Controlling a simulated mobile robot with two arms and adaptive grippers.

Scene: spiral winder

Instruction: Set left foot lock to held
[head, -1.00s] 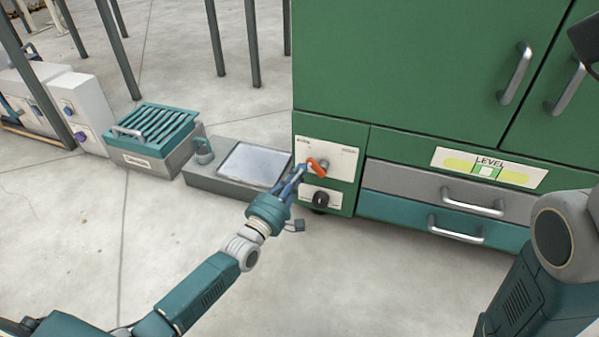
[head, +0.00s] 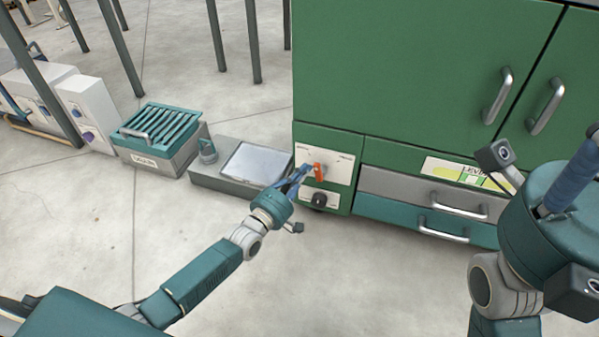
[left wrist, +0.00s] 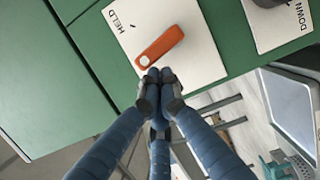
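The foot lock lever (head: 319,171) is a short orange handle on a white plate (head: 341,166) at the cabinet's lower left. In the left wrist view the orange lever (left wrist: 162,46) lies slanted, with a pale round spot at its near end. The word HELD (left wrist: 121,38) stands on the plate beside it. My left gripper (head: 302,171) is at the lever's left side in the head view. Its fingertips (left wrist: 160,77) are together right by the lever's near end; I see no lever between them. Part of my right gripper (head: 568,185) shows at the right edge, its fingertips unclear.
A black knob (head: 319,200) sits below the plate; the wrist view shows a DOWN label (left wrist: 291,24) there. Drawers with handles (head: 450,207) are to the right. A grey platform (head: 228,180) and a teal-slatted box (head: 160,135) stand left. The floor in front is clear.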

